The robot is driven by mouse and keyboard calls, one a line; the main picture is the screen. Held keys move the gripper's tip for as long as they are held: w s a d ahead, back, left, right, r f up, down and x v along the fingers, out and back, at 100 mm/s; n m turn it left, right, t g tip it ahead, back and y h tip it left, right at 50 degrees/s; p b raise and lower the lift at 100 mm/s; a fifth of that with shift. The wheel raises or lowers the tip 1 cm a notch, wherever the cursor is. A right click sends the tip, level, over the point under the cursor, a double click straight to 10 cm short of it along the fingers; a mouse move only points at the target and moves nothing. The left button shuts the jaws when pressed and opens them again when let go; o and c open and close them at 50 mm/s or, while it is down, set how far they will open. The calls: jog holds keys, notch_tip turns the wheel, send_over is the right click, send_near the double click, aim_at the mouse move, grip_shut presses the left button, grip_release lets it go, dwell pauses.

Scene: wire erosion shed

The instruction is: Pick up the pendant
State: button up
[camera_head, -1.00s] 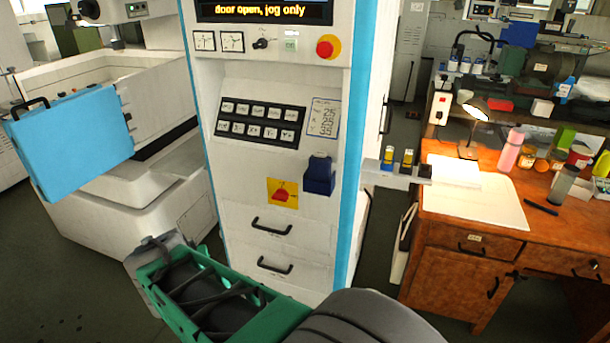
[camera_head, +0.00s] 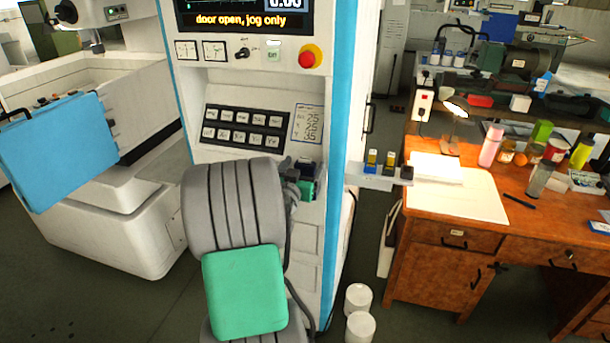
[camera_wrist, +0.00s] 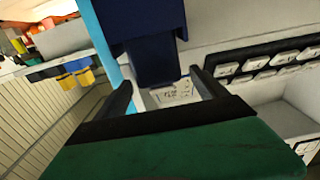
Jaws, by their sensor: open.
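The pendant looks like the narrow dark-blue block (camera_wrist: 152,65) in the wrist view, at a wider dark-blue holder (camera_wrist: 150,20) on the machine's white front. The wrist view is upside down. My gripper (camera_wrist: 160,80) is open, its two black fingers spread either side of the pendant's free end. I cannot tell whether the fingers touch it. In the head view my arm covers most of this spot. Only a bit of dark blue (camera_head: 310,167) shows beside the wrist, right of the keypad.
The black keypad (camera_head: 243,129) is on the machine front, close to the gripper. A small shelf (camera_head: 378,178) with blue and yellow items sticks out at the right. The wooden desk (camera_head: 440,275) stands farther right. White tubs (camera_head: 360,327) stand on the floor.

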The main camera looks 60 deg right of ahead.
jog(key=shift+c, duration=0.3)
grip_shut()
dwell(0.6)
